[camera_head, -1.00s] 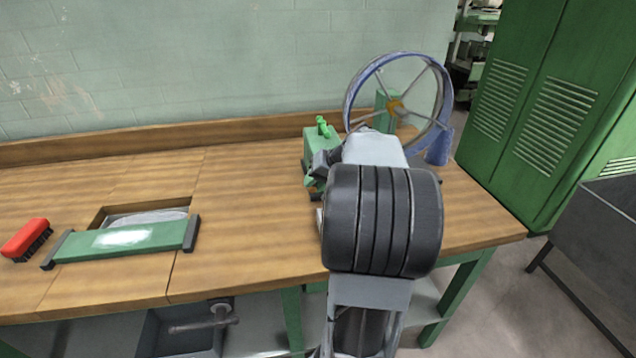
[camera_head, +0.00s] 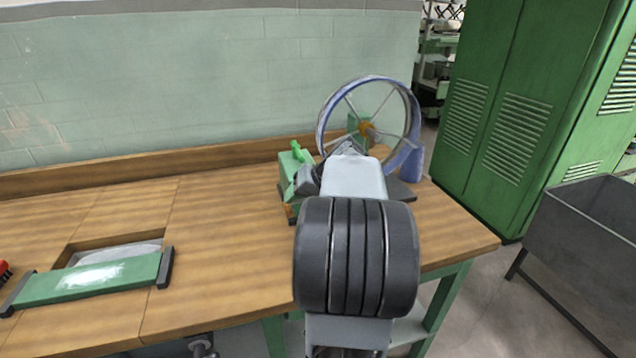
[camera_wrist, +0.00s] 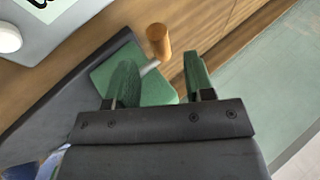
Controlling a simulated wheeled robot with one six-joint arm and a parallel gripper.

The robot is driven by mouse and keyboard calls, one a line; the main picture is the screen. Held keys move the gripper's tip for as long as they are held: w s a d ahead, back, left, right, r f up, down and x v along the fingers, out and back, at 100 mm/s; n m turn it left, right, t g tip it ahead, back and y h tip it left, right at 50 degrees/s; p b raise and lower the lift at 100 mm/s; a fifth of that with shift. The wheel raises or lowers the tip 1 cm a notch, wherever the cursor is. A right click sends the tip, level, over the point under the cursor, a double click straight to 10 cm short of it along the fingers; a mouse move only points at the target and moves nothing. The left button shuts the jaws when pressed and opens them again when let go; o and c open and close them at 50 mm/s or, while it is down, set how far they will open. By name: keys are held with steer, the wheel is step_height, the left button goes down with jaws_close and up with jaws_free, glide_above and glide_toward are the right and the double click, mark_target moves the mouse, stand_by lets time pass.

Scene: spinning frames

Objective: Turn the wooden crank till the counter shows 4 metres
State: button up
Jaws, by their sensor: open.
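The wooden crank handle (camera_wrist: 159,41) is a short light-brown cylinder on a thin grey rod, above a green block (camera_wrist: 132,78) in the wrist view. My gripper (camera_wrist: 160,68) is open, with one green finger on either side of the rod. The handle shows just beyond the fingertips, and I cannot tell whether either finger touches it. The blue-rimmed spoked wheel (camera_head: 322,126) stands upright at the bench's right end in the head view. My arm hides much of the crank side there. A counter reading is not legible.
The wooden bench (camera_head: 225,215) is mostly clear left of the wheel. A green-edged tray (camera_head: 105,277) lies there, with a red brush (camera_head: 4,271) at the picture's edge. Green lockers (camera_head: 510,110) and a grey bin (camera_head: 590,235) stand to the right.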

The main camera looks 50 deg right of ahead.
steer(key=v, duration=1)
steer(key=shift+p, duration=0.3)
steer(key=a+f+g+h, duration=0.1)
steer(key=a+f, duration=0.1)
steer(key=a+f+m+g+p, duration=0.1)
steer(key=a+f, duration=0.1)
steer(key=f, duration=0.1)
steer(key=s+a+f+m+g+h+p, duration=0.1)
steer(key=a+f, duration=0.1)
steer(key=shift+s+a+f+g+h, duration=0.15)
steer(key=shift+f+g+h, duration=0.15)
steer(key=shift+f, duration=0.1)
steer(key=s+a+n+p, duration=0.1)
steer(key=a+n+p, duration=0.3)
steer(key=a, duration=1.7)
steer(key=n, duration=0.5)
steer(key=shift+s+a+r+n+h+p, duration=0.2)
steer(key=shift+s+a+n+h+p, duration=0.1)
steer(key=shift+s+a+p, duration=0.1)
